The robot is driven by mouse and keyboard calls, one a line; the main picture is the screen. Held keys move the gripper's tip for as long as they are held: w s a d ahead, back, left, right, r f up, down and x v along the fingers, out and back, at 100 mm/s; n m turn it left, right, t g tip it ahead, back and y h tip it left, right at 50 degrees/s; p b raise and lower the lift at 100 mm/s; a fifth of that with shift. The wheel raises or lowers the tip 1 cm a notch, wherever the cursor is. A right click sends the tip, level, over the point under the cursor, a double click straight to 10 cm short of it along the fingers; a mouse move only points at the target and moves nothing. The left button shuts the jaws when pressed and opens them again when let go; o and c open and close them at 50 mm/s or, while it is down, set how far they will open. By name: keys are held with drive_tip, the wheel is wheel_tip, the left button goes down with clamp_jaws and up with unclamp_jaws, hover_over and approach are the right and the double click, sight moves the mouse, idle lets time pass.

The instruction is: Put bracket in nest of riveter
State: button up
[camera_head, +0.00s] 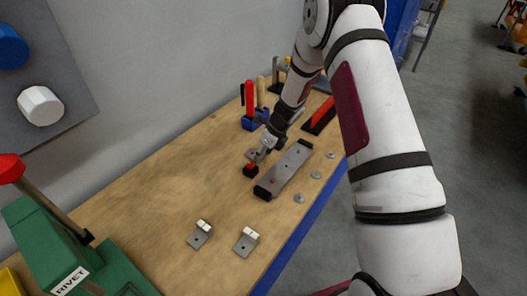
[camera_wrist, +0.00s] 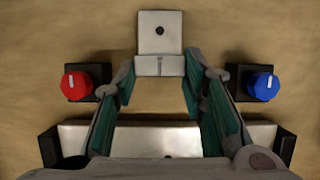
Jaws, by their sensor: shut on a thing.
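My gripper (camera_wrist: 160,80) is shut on a grey metal bracket (camera_wrist: 160,32), with one finger at each side of its upright flange. The bracket's flat plate with a dark hole extends beyond the fingertips. In the head view my gripper (camera_head: 262,153) is over the far part of the bench, and the held bracket is too small to make out clearly. The green riveter (camera_head: 62,255), labelled RIVET and with a red-topped lever, stands at the lower left. A dark-outlined spot on its base is cut off by the lower edge, so its nest is not clear.
Two other brackets (camera_head: 200,235) (camera_head: 246,242) lie on the wooden bench (camera_head: 150,200). A metal bar with black ends (camera_head: 285,168) lies below my gripper, between it and several washers. A red knob (camera_wrist: 77,85) and a blue knob (camera_wrist: 262,86) flank the fingers.

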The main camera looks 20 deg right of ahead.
drive_tip(key=shift+f, duration=0.15)
drive_tip(key=o, duration=1.2)
drive_tip(key=shift+c, duration=0.2)
